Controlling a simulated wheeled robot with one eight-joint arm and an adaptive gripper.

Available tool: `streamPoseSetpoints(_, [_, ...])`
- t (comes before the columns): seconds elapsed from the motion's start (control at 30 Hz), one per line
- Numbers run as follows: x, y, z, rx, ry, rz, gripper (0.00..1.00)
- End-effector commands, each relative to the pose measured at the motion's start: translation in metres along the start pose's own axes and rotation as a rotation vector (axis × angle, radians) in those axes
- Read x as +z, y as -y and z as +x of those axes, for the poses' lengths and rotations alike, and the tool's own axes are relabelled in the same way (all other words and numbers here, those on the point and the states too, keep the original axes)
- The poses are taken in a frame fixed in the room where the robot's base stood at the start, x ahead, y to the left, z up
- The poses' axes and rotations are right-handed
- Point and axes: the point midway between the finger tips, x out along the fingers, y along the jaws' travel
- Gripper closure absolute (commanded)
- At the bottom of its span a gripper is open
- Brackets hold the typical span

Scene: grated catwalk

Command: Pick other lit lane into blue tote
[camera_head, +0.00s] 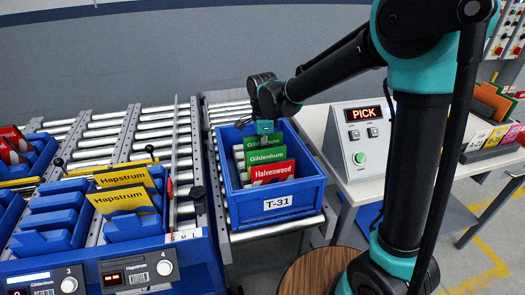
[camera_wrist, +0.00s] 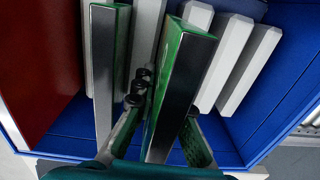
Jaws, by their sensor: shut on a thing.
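The blue tote (camera_head: 312,190), labelled T-31, stands on the rollers at the centre. It holds a red Halvenwood packet (camera_head: 273,172) at the front and a green Gildenhum packet (camera_head: 267,156) behind it. My gripper (camera_head: 265,130) is shut on the rearmost green Gildenhum packet (camera_head: 264,141), inside the tote. In the wrist view the held packet (camera_wrist: 178,95) stands tilted between my fingers, beside pale dividers (camera_wrist: 240,65). Lane 4 (camera_head: 140,274), labelled Hapstrum, has a red-lit display and yellow packets (camera_head: 122,200). Lane 3 (camera_head: 42,284) is labelled Gildenhum; its display is partly cut off.
A white control box (camera_head: 358,138) with a lit PICK sign and green button stands right of the tote. Red packets (camera_head: 12,145) sit in a rack at far left. Coloured packets (camera_head: 490,138) stand on the right-hand table. A round wooden top (camera_head: 318,270) is in front.

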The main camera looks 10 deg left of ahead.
Motion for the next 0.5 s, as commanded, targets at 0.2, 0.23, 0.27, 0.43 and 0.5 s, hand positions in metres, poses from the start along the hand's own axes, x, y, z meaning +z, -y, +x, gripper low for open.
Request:
streamPoseSetpoints(0.2, [0.0, 0.0, 0.008, 0.0, 0.0, 0.0, 1.0])
streamPoseSetpoints(0.23, [0.0, 0.0, 0.009, 0.0, 0.0, 0.0, 1.0])
streamPoseSetpoints(0.27, [0.0, 0.0, 0.01, 0.0, 0.0, 0.0, 1.0])
streamPoseSetpoints(0.43, [0.0, 0.0, 0.017, 0.0, 0.0, 0.0, 1.0])
streamPoseSetpoints(0.5, [0.0, 0.0, 0.019, 0.0, 0.0, 0.0, 1.0])
